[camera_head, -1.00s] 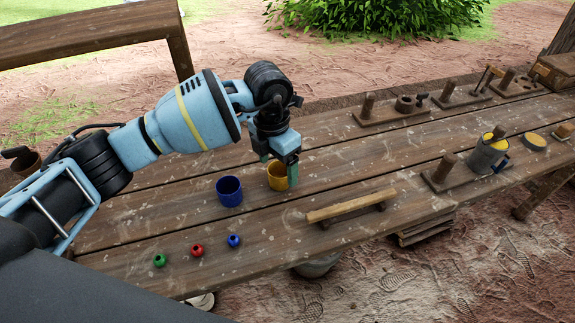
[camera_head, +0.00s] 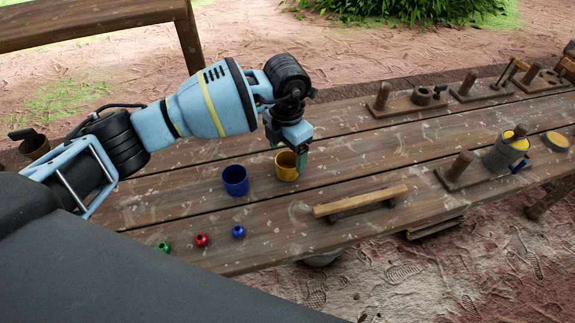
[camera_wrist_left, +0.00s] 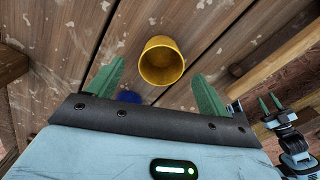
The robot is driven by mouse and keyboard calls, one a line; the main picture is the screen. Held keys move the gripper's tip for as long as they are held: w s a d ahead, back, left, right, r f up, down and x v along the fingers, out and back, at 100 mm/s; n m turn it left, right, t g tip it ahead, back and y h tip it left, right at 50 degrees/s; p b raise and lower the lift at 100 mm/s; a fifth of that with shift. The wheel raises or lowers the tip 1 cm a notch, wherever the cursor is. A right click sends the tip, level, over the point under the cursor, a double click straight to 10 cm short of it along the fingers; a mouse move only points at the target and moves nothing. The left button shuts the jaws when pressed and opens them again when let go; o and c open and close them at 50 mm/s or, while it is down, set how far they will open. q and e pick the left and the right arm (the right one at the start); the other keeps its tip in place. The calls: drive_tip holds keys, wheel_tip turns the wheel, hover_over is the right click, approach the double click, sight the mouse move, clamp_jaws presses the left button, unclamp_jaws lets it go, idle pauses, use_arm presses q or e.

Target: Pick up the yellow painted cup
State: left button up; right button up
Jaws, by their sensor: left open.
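The yellow painted cup (camera_head: 286,167) stands upright on the wooden table, just right of a blue cup (camera_head: 235,180). My left gripper (camera_head: 288,154) is open over the yellow cup, with one green finger in front of the cup's right side. In the left wrist view the yellow cup (camera_wrist_left: 162,62) shows its open mouth between and a little beyond the spread fingers of my left gripper (camera_wrist_left: 158,80). I see no contact there. My right gripper (camera_wrist_left: 270,103) shows small at the right of that view, its two fingers apart and empty.
Small green (camera_head: 163,247), red (camera_head: 201,240) and blue (camera_head: 238,231) pots stand near the front edge. A wooden bar (camera_head: 360,201) lies right of the cups. Bare table surrounds the cups.

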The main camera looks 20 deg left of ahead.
sight(288, 160)
use_arm(q)
wheel_tip(288, 160, down, 4)
drive_tip(key=shift+d+f, duration=0.1)
drive_tip(key=c, duration=1.1)
